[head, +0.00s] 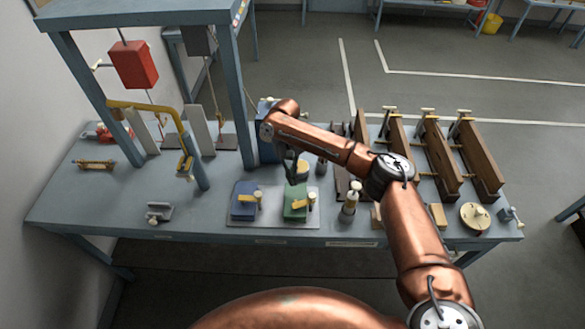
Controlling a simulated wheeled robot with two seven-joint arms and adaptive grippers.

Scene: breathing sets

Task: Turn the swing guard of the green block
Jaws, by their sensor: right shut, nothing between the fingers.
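The green block (295,203) stands on a light grey plate (272,219) near the table's front edge. A yellow swing guard (301,204) with a pale knob lies across its front. A blue block (244,204) with a similar yellow guard stands on the same plate, to the left. My right gripper (293,179) is shut and empty, just above and behind the top of the green block. The picture is too small to tell whether it touches the block. The left gripper is not in view.
A blue-grey table (100,205) carries it all. Several wooden boards (436,160) stand at the right. A pale-topped cylinder (350,204) is close right of the plate.

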